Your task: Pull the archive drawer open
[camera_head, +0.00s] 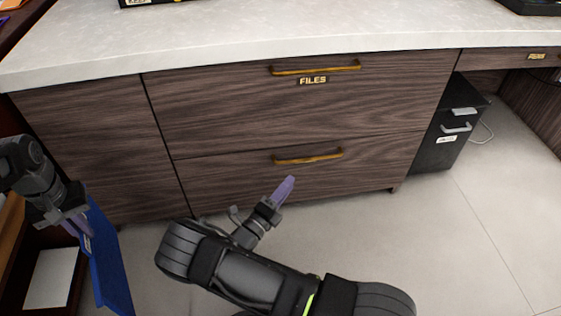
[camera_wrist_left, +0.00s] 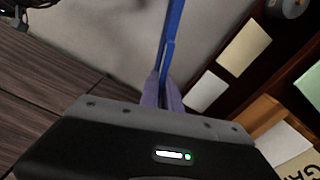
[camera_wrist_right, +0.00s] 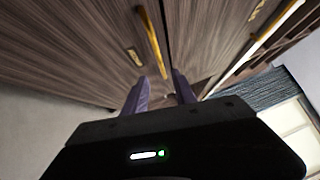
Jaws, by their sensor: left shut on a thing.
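A wooden cabinet has an upper drawer (camera_head: 300,105) labelled FILES with a gold bar handle (camera_head: 316,69), and a lower drawer (camera_head: 235,175) with its own gold handle (camera_head: 308,157). Both drawers look shut; no label reading archive is legible. My right gripper (camera_head: 288,182) is in front of the lower drawer, below its handle and apart from it. In the right wrist view its fingers (camera_wrist_right: 160,90) are spread and empty, with a gold handle (camera_wrist_right: 152,42) ahead. My left gripper (camera_head: 76,228) is shut on a flat blue folder (camera_head: 110,265), also seen in the left wrist view (camera_wrist_left: 172,35).
A pale countertop (camera_head: 220,35) overhangs the drawers. A black cabinet (camera_head: 435,140) with metal handles stands to the right under the desk. A wooden shelf with papers (camera_head: 52,278) is at the lower left. The floor (camera_head: 450,240) at the right is clear.

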